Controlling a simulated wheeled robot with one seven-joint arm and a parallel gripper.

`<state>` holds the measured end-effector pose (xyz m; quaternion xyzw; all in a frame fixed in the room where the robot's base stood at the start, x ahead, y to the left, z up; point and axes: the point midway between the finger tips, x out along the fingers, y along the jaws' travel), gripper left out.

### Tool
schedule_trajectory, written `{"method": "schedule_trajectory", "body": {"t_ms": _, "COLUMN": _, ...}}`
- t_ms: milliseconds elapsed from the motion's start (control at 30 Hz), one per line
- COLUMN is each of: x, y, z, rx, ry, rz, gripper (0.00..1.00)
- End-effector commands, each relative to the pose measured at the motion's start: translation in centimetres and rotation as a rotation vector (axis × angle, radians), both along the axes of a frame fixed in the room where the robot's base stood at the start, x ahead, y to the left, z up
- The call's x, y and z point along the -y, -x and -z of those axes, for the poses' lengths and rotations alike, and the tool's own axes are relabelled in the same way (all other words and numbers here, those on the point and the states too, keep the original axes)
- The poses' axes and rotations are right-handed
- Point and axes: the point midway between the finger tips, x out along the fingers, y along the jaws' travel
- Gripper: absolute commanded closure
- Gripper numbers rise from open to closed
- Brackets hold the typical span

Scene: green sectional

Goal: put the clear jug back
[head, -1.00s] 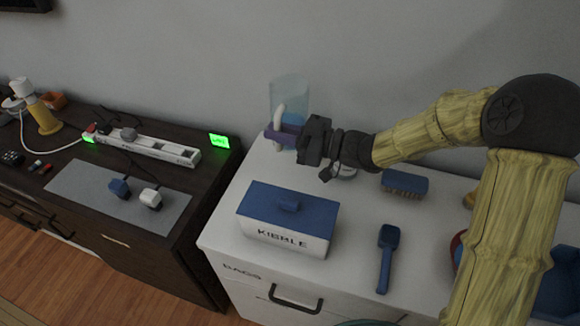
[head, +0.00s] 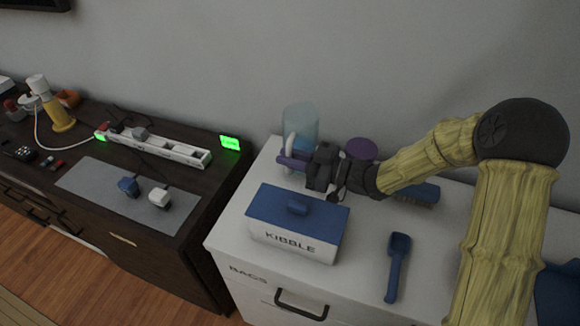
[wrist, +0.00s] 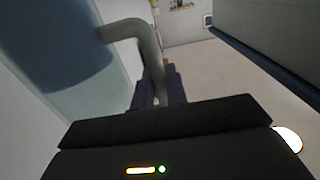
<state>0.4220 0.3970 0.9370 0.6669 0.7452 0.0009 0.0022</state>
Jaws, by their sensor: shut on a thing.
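The clear jug (head: 303,122), bluish and see-through with a pale handle (head: 291,147), is upright at the back left of the white cabinet top. My gripper (head: 290,160) has its purple fingers shut on the handle, reaching in from the right. In the wrist view the jug (wrist: 50,50) fills the upper left, and its handle (wrist: 148,45) runs down between the fingers (wrist: 163,88). The jug's base is partly hidden by the gripper, so I cannot tell whether it touches the top.
A white kibble box (head: 295,238) with a blue lid stands in front of the gripper. A purple disc (head: 361,148) lies behind my arm. A blue scoop (head: 397,265) and a blue brush (head: 428,194) lie to the right. A dark cabinet (head: 150,245) with a power strip (head: 165,148) is left.

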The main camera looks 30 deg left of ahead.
Motion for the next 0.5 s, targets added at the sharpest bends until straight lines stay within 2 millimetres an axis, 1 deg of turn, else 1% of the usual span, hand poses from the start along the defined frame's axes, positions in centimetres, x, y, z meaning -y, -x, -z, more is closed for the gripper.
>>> {"method": "schedule_trajectory", "body": {"t_ms": 100, "x": -0.1, "y": 0.0, "z": 1.7, "rx": -0.003, "ry": -0.002, "rz": -0.001, "gripper": 1.00}}
{"method": "schedule_trajectory", "body": {"t_ms": 200, "x": -0.1, "y": 0.0, "z": 2.9, "rx": -0.001, "ry": -0.002, "rz": -0.001, "gripper": 1.00}}
{"method": "schedule_trajectory", "body": {"t_ms": 300, "x": 0.0, "y": 0.0, "z": 3.2, "rx": 0.001, "ry": -0.002, "rz": -0.001, "gripper": 1.00}}
{"method": "schedule_trajectory", "body": {"t_ms": 500, "x": 0.0, "y": 0.0, "z": 3.1, "rx": 0.002, "ry": -0.002, "rz": -0.001, "gripper": 1.00}}
